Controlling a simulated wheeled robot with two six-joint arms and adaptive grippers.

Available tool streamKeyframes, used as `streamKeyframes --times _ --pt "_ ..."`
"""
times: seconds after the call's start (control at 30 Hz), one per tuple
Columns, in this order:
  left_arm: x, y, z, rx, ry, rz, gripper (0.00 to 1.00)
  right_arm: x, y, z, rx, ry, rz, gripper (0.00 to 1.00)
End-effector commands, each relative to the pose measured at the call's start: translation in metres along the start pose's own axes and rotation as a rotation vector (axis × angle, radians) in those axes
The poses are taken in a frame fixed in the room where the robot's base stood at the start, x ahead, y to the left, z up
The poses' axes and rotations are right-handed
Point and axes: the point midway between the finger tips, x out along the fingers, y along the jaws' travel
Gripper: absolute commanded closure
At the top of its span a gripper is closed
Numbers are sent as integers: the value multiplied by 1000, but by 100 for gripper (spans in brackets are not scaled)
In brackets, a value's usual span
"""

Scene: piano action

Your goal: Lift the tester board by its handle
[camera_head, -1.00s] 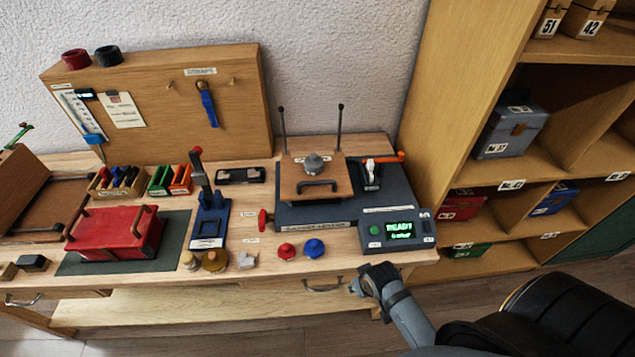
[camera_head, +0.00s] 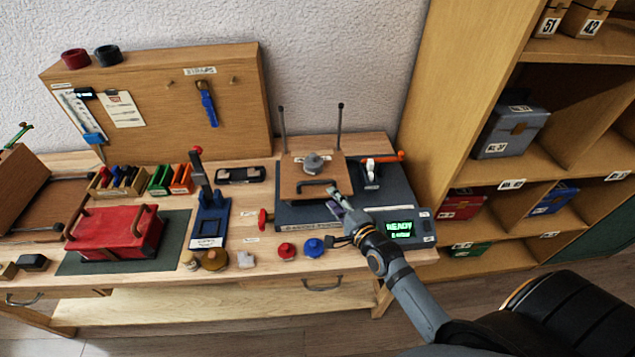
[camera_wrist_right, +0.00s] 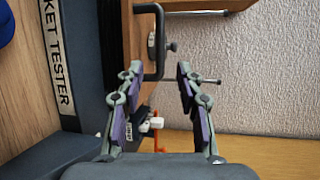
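The tester board (camera_head: 312,168) is a brown wooden plate lying on the dark blue tester base (camera_head: 287,215), with a grey knob on top. Its black handle (camera_head: 317,184) is on the front part of the board. My right gripper (camera_head: 334,200) is just to the right and in front of the handle. In the right wrist view the two fingers (camera_wrist_right: 158,75) are spread, with the handle (camera_wrist_right: 152,40) ahead of them, nearer the left finger. Nothing is between the finger pads. My left gripper is not in view.
The tester's control panel (camera_head: 400,230) with a lit READY screen is beside my right arm. A red button (camera_head: 286,250) and a blue button (camera_head: 314,247) stand in front of the base. Two upright rods rise behind the board. A red box (camera_head: 112,235) is at the left.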

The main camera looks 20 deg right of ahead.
Motion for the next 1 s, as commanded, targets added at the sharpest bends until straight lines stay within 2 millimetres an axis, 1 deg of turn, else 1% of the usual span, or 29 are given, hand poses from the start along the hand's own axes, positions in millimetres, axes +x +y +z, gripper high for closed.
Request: streamKeyframes --times 0.07,0.17,0.3,0.4,0.5,0.63,0.9,1.0 --pt "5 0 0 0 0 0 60 10 1 0 0 1 -3 64" --pt "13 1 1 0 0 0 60 29 2 0 0 1 -4 64" --pt "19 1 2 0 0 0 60 60 1 0 -1 1 -3 64" --pt "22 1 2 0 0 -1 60 79 1 0 -1 1 -1 64" --pt "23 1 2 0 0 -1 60 92 1 0 -3 2 1 64" --pt "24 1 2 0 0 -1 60 101 1 0 -3 1 1 64" --pt "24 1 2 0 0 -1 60 102 0 0 -4 1 2 64" --pt "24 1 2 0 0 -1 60 102 1 0 -4 1 2 77"
